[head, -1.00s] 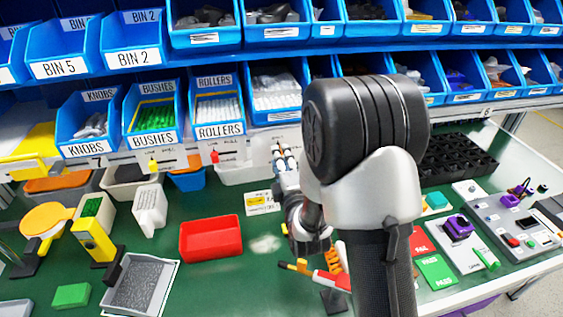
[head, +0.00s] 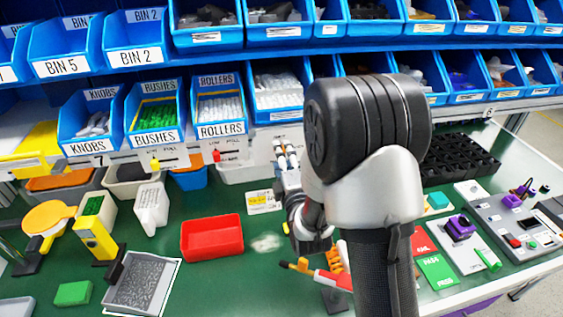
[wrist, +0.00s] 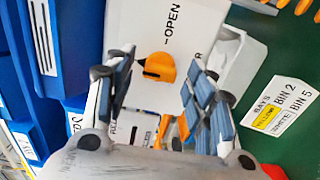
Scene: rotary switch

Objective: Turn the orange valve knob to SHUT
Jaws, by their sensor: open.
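The orange valve knob (wrist: 158,66) sits on a white panel (wrist: 200,22) in the wrist view. Black lettering reading OPEN stands above it, and a dark mark shows on the knob's left side. I see no SHUT label. My gripper (wrist: 160,68) is open, with one blue-grey finger on each side of the knob. Both fingers look apart from it, though depth is hard to tell. In the head view my gripper (head: 286,160) points toward the shelf front, and the arm hides the knob.
Blue bins (head: 278,92) line the shelves above and behind. A red tray (head: 212,238) stands on the green bench left of my arm. A black grid tray (head: 458,158) lies to the right. In the wrist view, another orange part (wrist: 183,128) shows between the fingers' bases.

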